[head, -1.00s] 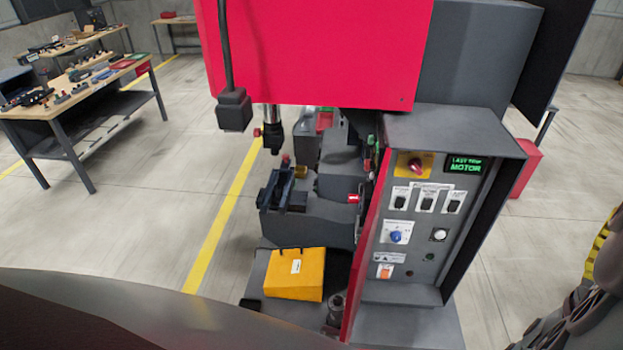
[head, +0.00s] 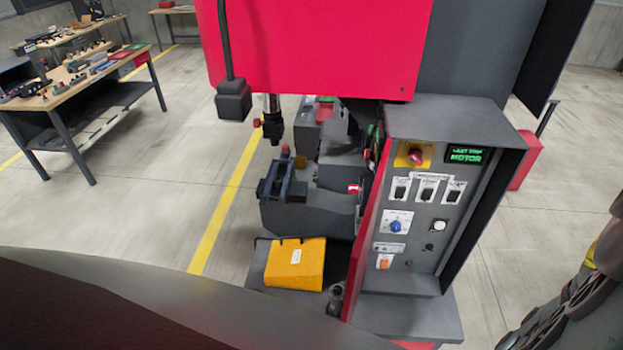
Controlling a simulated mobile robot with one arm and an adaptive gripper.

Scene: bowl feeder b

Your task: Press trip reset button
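The machine's control panel (head: 413,212) faces me at the right of centre. At its top are a red knob (head: 416,155) on a yellow plate and a display (head: 465,154) with green text, "LAST TRIP MOTOR". Below sit three dark switches (head: 426,190) on white plates, a blue knob (head: 396,226) and a round white button (head: 438,226). Lower down are an orange switch (head: 384,262) and a small dark green button (head: 429,247). The small labels are unreadable, so I cannot tell which control is the trip reset button. I cannot make out my gripper.
The panel is recessed in a grey housing (head: 465,122) with protruding sides. A yellow box-shaped item (head: 296,265) lies on the machine's base, left of the panel. A red machine body (head: 315,50) overhangs the left. A workbench (head: 80,78) stands far left; the floor between is clear.

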